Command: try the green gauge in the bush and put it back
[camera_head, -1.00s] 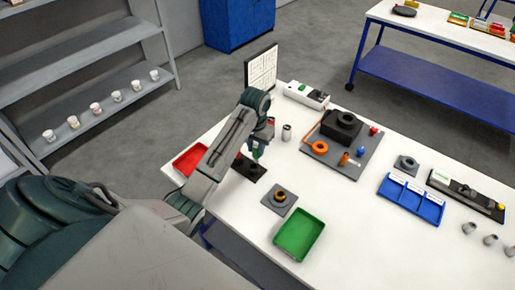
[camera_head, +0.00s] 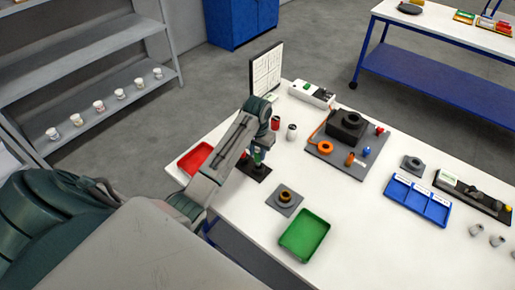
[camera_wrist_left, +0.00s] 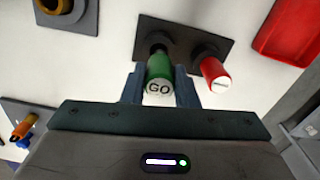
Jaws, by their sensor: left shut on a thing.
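My left gripper (camera_head: 258,157) is shut on the green gauge (camera_wrist_left: 159,72), whose round end reads GO in the left wrist view. The gauge's dark far end points at the dark holder plate (camera_wrist_left: 190,25), at an empty-looking spot beside the red gauge (camera_wrist_left: 215,75); I cannot tell if it has entered the socket. The red gauge stands in the holder. In the head view the holder (camera_head: 263,175) is partly hidden by my gripper. The bush (camera_head: 285,196) is a brass ring on a grey plate, nearer the front; it also shows in the wrist view (camera_wrist_left: 50,5). My right gripper is out of view.
A green tray (camera_head: 304,235) lies in front of the bush, and a red tray (camera_head: 190,163) lies left of the holder. A silver cylinder (camera_head: 292,132) stands behind. A grey board with a black block (camera_head: 347,125) and a blue tray (camera_head: 430,209) are to the right.

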